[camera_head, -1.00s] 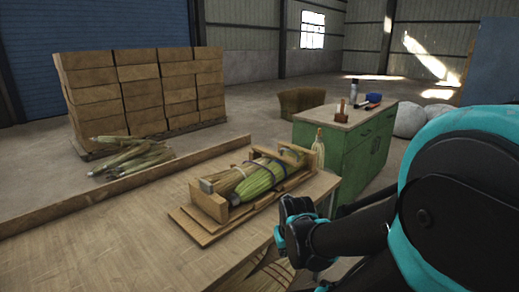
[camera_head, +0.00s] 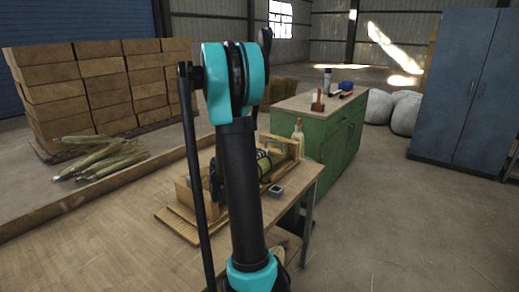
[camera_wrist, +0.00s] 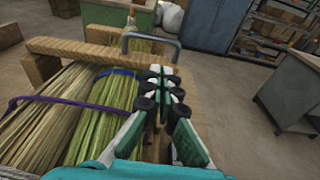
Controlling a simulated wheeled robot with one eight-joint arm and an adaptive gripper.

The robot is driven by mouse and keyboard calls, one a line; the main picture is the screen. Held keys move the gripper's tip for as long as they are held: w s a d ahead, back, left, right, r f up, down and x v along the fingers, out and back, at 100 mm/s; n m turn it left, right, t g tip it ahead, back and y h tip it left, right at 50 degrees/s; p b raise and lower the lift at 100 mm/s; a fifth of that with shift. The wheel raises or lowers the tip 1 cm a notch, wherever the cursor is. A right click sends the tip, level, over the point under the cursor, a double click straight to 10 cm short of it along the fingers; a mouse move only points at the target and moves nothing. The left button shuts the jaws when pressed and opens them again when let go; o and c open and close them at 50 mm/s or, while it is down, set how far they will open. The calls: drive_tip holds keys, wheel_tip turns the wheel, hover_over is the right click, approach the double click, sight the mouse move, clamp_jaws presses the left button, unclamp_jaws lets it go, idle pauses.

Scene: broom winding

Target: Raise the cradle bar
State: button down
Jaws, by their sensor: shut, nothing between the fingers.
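The wooden cradle (camera_head: 185,194) sits on the workbench, with its middle hidden behind my arm in the head view. In the wrist view its end board (camera_wrist: 100,55) stands across the far end of the straw bundles (camera_wrist: 105,110). A grey bent metal bar (camera_wrist: 150,37) shows just beyond my fingertips, near that board. A purple strap (camera_wrist: 40,100) crosses the straw. My gripper (camera_wrist: 165,82) is shut and empty, at the right side of the bundles, pointing towards the bar. I cannot tell whether it touches the bar.
A green cabinet (camera_head: 335,140) with tools on top stands to the right behind the workbench (camera_head: 110,245). A bottle (camera_head: 298,132) stands at the cradle's far end. A small grey piece (camera_head: 276,190) lies near the bench's right edge.

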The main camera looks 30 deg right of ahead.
drive_tip(key=x, duration=1)
drive_tip(key=shift+w+r, duration=0.1)
drive_tip(key=shift+r, duration=0.05)
drive_tip(key=w+a+r+n+g+h, duration=0.1)
drive_tip(key=w+a+r+n, duration=0.1)
drive_tip(key=w+r+n, duration=0.35)
drive_tip(key=w+a+r+n, duration=0.1)
drive_tip(key=w+r+n, duration=0.1)
drive_tip(key=r, duration=0.7)
drive_tip(key=w+a+r, duration=0.2)
drive_tip(key=w, duration=0.3)
drive_tip(key=w+a+r, duration=0.2)
drive_tip(key=w+r, duration=0.1)
drive_tip(key=w, duration=0.3)
drive_tip(key=shift+a, duration=0.35)
drive_tip(key=shift+a+r, duration=0.1)
drive_tip(key=shift+r, duration=0.05)
